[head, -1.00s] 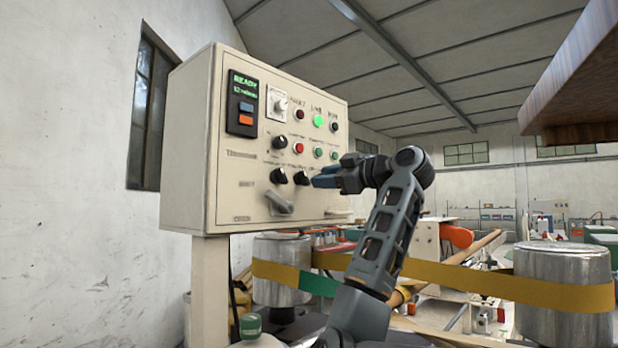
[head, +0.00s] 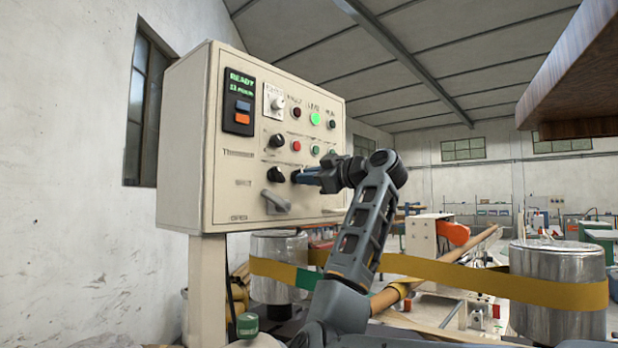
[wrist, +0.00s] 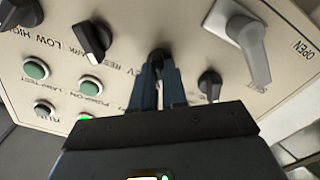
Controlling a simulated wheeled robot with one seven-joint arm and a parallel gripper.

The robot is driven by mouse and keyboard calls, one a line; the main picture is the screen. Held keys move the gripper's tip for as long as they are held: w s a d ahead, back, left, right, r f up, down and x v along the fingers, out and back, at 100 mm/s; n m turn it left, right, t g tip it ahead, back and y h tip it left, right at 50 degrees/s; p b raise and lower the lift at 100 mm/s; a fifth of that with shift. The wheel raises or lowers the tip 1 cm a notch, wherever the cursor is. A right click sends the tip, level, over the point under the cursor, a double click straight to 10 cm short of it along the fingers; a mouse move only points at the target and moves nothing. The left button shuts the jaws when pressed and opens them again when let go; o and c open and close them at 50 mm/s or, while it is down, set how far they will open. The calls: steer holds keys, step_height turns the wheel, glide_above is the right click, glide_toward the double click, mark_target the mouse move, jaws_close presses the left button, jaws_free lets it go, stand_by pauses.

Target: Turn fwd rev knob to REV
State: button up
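The black knob at my fingertips (wrist: 158,56) is on the front of the beige control panel (head: 228,205), in the lower row. A partly covered label ending in "V" shows beside it in the wrist view. My gripper (head: 302,176) reaches the panel from the right, and its blue fingers (wrist: 159,80) lie one on each side of this knob. The gap between them is narrow. Whether they press on the knob cannot be made out. The fingers and gripper body hide part of the knob and its markings, so its setting is unclear.
Other black knobs flank it, one at left in the wrist view (wrist: 92,40) and a smaller one at right (wrist: 210,85). A grey lever handle (head: 275,201) sticks out below. Green buttons (wrist: 36,69) are close by. A steel roller with a yellow band (head: 560,270) stands right.

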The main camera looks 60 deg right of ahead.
jaws_close()
steer(key=shift+m+p, duration=2.9)
steer(key=shift+m, duration=4)
steer(key=o, duration=0.6)
jaws_free()
steer(key=shift+c, duration=0.2)
